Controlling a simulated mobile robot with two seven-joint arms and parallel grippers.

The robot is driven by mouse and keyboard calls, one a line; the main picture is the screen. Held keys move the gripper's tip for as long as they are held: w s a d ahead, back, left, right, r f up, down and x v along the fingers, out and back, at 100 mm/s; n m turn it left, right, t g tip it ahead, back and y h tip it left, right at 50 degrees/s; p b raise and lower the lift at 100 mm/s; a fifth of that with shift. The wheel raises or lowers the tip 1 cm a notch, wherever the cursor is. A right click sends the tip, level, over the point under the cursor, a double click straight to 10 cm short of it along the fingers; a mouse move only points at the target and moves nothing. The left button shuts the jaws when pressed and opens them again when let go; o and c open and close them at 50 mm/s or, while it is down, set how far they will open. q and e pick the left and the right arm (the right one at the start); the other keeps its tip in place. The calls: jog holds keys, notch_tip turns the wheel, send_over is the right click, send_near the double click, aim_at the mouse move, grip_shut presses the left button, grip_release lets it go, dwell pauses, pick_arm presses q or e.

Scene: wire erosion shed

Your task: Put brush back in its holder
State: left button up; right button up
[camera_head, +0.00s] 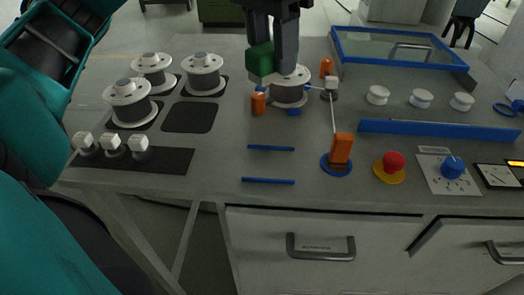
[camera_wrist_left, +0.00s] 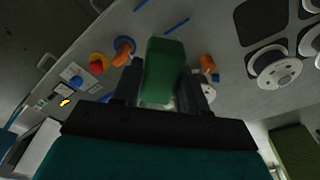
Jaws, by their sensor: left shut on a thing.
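My left gripper (camera_head: 274,57) points down over the back middle of the bench. It is shut on a green block, which I take for the brush (camera_head: 261,60); no bristles can be made out. The brush also shows in the left wrist view (camera_wrist_left: 163,70), between the dark fingers of my left gripper (camera_wrist_left: 165,88). It is held above the bench, in front of a spool. No holder can be named for sure; two short parallel blue strips (camera_head: 268,181) lie on the bare bench top at the front middle. My right gripper is not in view.
White spools (camera_head: 128,103) stand on dark pads at the left, and white-topped pieces (camera_head: 112,144) on a dark mat. An orange block (camera_head: 342,149), a red button (camera_head: 393,162) and a blue knob (camera_head: 453,167) stand front right. A long blue rail (camera_head: 440,131) and blue-framed panel (camera_head: 400,47) lie behind.

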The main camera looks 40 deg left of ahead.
pick_arm(q)
notch_tip(320, 180, down, 13)
jog(key=shift+r+b, duration=0.1)
jog(key=shift+b, duration=0.5)
jog(key=shift+f, duration=2.75)
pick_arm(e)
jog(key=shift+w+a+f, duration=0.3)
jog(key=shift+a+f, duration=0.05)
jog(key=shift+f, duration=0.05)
pick_arm(q)
jog(key=shift+f+b, duration=0.15)
jog(key=shift+b, duration=0.25)
jog(key=o, duration=0.6)
jog(key=shift+c, duration=0.2)
jog(key=o, duration=0.5)
jog(key=shift+c, duration=0.2)
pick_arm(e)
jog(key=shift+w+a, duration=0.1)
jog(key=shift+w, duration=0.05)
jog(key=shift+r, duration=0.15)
